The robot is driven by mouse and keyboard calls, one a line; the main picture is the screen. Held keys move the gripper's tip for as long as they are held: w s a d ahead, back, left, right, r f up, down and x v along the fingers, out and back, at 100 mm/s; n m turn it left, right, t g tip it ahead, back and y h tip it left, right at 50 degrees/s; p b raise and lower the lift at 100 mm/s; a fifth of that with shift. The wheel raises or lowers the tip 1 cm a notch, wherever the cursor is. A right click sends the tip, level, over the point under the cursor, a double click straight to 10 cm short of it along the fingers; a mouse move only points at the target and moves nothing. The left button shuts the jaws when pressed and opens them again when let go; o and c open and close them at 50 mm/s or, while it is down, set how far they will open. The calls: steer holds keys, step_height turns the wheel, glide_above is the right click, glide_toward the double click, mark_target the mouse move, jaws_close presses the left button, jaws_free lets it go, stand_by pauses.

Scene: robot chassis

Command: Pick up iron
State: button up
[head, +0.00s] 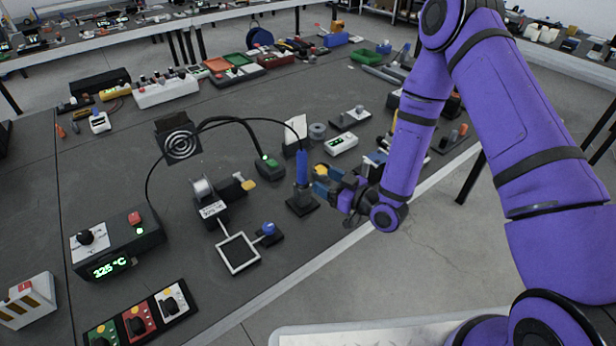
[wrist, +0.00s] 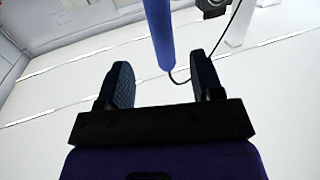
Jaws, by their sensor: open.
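The soldering iron (head: 302,168) has a blue handle and stands upright in its dark stand (head: 302,203) near the front edge of the table. A black cable runs from it in an arc. My gripper (head: 321,181) is just right of the handle, level with its lower part, with its fingers pointing at it. In the wrist view the blue handle (wrist: 159,35) shows beyond and between the two dark fingers of my open gripper (wrist: 162,82). Nothing is held. Whether a finger touches the handle cannot be told.
A station with a green 225 °C display (head: 110,267) stands at the left. A solder spool holder (head: 203,190), a square white frame (head: 238,254) and a round-grilled fan (head: 181,145) stand left of the iron. A small white device (head: 341,143) lies behind my gripper.

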mark_target(306, 172)
steer(key=x, duration=0.5)
steer(key=shift+a+f, duration=0.1)
steer(key=shift+a, duration=0.05)
steer(key=shift+r+x, duration=0.2)
steer(key=shift+x, duration=0.65)
steer(key=shift+r+x, duration=0.2)
steer(key=shift+x, duration=0.7)
steer(key=shift+r+x, duration=0.2)
steer(key=shift+x, duration=0.65)
steer(key=c, duration=1)
